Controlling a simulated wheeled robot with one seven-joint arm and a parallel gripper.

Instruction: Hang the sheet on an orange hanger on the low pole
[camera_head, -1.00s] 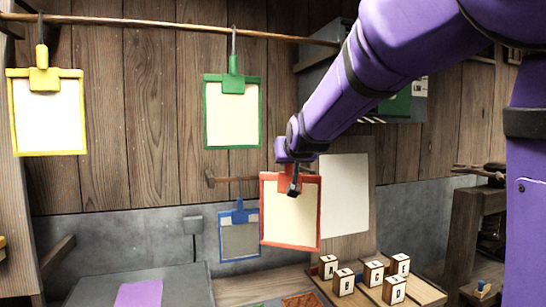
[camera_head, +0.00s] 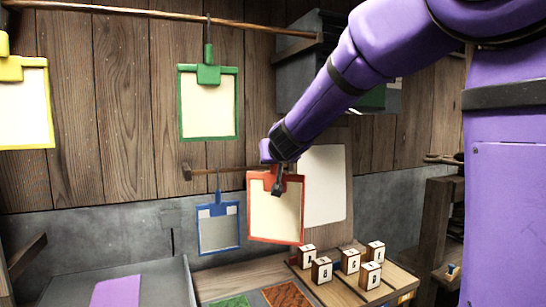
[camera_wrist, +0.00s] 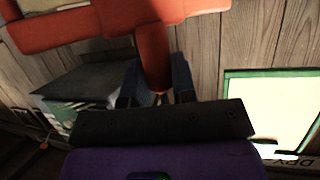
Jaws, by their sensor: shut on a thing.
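My gripper (camera_head: 277,188) is shut on the top of the orange hanger (camera_head: 249,206). The hanger holds a cream sheet (camera_head: 275,219) and hangs roughly upright. In the wrist view, the orange hanger (camera_wrist: 110,20) fills the top, with its stem between my gripper's fingers (camera_wrist: 157,88). The low pole (camera_head: 222,171) sticks out from the left, and its right part is hidden behind my gripper and the orange hanger. A blue hanger (camera_head: 218,211) with a grey sheet hangs on the low pole, just left of the orange one. I cannot tell whether the orange hanger touches the pole.
A high pole (camera_head: 150,18) carries a green hanger (camera_head: 208,75) and a yellow hanger (camera_head: 10,68). A pale panel (camera_head: 325,185) stands behind the orange hanger. Below are several lettered blocks (camera_head: 321,270) and a table with a purple sheet (camera_head: 117,291). A grey box (camera_head: 300,75) is above.

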